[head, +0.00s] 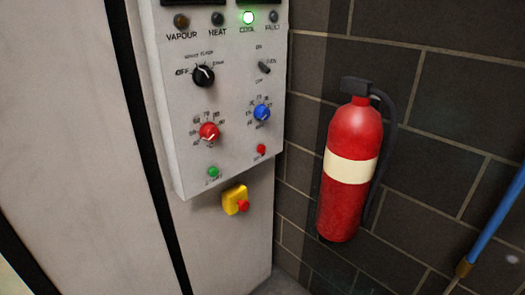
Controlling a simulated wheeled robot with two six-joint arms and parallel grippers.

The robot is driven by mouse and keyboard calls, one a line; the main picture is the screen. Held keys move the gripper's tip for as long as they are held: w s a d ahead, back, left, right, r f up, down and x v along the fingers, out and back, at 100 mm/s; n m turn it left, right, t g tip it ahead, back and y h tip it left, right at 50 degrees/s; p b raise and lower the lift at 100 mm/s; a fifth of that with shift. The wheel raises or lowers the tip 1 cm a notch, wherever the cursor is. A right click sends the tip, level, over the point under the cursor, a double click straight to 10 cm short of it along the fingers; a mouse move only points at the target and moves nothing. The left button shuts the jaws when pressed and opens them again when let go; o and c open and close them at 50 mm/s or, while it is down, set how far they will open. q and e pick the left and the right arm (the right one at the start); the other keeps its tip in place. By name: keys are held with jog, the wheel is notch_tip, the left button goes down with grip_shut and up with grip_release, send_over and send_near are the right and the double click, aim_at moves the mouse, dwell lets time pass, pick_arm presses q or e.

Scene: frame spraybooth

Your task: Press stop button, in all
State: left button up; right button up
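A white control panel (225,140) is mounted on a pale cabinet in the head view. A small red button (261,150) sits at its lower right; the label above it is too small to read surely. A green button (213,171), which seems labelled START, is at the lower left. Below the panel is a yellow box (232,196) with a red push button (243,206) on its front. Neither of my grippers is in view.
A red fire extinguisher (340,208) hangs on the dark brick wall at right. A blue pole (495,222) is at far right.

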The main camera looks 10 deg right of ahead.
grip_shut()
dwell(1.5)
